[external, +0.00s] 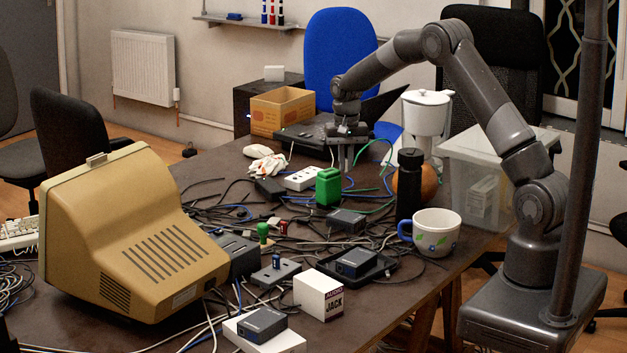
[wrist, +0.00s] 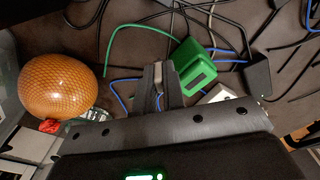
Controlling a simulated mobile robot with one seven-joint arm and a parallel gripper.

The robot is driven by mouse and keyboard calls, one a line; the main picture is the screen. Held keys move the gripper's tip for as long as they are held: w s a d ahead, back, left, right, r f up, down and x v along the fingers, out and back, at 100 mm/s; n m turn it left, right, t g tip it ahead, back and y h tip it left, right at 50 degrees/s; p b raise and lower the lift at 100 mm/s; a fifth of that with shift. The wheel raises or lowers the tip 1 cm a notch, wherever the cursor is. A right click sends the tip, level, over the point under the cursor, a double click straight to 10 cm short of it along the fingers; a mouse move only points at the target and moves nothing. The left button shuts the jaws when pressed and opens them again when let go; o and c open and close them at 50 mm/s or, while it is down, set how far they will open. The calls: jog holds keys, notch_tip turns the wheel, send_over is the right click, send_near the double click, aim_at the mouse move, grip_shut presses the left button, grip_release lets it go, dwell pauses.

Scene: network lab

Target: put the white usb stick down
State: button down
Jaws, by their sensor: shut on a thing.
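My gripper (external: 342,167) reaches down over the far part of the cluttered dark table, behind the green container. In the wrist view its two fingers (wrist: 160,82) are close together, shut on a small pale piece, the white usb stick (wrist: 157,72). Most of the stick is hidden between the fingers. In the external view the stick is too small to make out. The fingertips are over the tabletop among cables; I cannot tell how high the stick is above it.
A green container (wrist: 192,66) stands right beside the fingers in the wrist view, also in the external view (external: 328,187). An orange ball (wrist: 57,85) is at left. A white power strip (external: 302,179), black bottle (external: 409,185) and mug (external: 436,232) stand nearby. Cables cover much of the table.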

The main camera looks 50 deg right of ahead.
jog(key=w+a+f, duration=0.4)
jog(key=a, duration=0.1)
jog(key=w+a+f, duration=0.2)
jog(key=a, duration=0.1)
jog(key=shift+a, duration=0.15)
jog(key=shift+f, duration=2.05)
jog(key=shift+f, duration=0.1)
jog(key=c, duration=1.5)
grip_release()
